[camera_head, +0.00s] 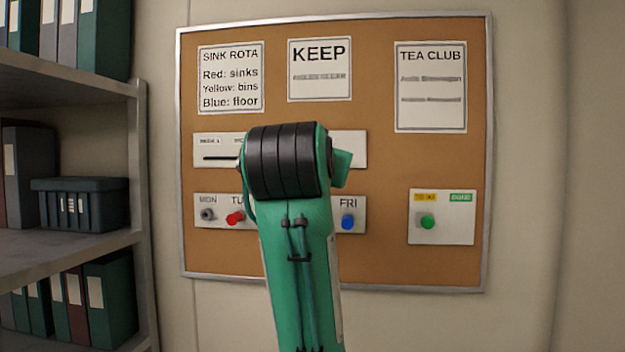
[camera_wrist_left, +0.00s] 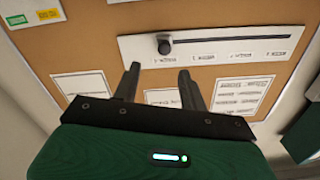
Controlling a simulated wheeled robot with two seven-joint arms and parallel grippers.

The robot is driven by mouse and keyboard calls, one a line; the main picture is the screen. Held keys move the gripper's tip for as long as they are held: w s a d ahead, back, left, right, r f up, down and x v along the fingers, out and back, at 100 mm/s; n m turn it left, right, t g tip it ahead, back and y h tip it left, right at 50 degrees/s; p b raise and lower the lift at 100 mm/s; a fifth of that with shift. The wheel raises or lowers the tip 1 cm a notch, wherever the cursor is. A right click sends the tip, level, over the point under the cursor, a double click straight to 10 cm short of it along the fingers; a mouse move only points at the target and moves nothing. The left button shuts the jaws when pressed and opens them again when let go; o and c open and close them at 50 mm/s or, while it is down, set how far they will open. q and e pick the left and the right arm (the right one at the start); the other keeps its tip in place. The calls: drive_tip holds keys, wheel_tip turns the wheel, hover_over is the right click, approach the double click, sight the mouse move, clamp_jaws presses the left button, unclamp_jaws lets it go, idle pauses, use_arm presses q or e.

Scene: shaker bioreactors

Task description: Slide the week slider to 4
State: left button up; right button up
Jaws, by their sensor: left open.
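The week slider is a white strip, partly behind my left arm in the head view (camera_head: 347,150) and upside down in the left wrist view (camera_wrist_left: 225,47). Its dark knob (camera_wrist_left: 164,46) stands at the left end of the slot in the wrist view, beside the endmost of several labels. That is the right end as seen from the head; the label is too small to read surely. My left gripper (camera_wrist_left: 158,69) is open. Its fingertips are just short of the knob in the picture, one to each side, with nothing between them; touch cannot be told. My right gripper is out of view.
A framed cork board (camera_head: 385,255) carries the strip. Below it are day buttons, including red (camera_head: 235,217) and blue (camera_head: 348,222). A panel with a green button (camera_head: 427,221) is at right. Paper notices hang above. A shelf with binders (camera_head: 110,295) stands at left.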

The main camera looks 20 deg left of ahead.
use_arm(q)
drive_tip(key=b+v, duration=0.1)
drive_tip(key=v, duration=0.3)
drive_tip(key=shift+s+d, duration=0.1)
drive_tip(key=shift+s, duration=0.1)
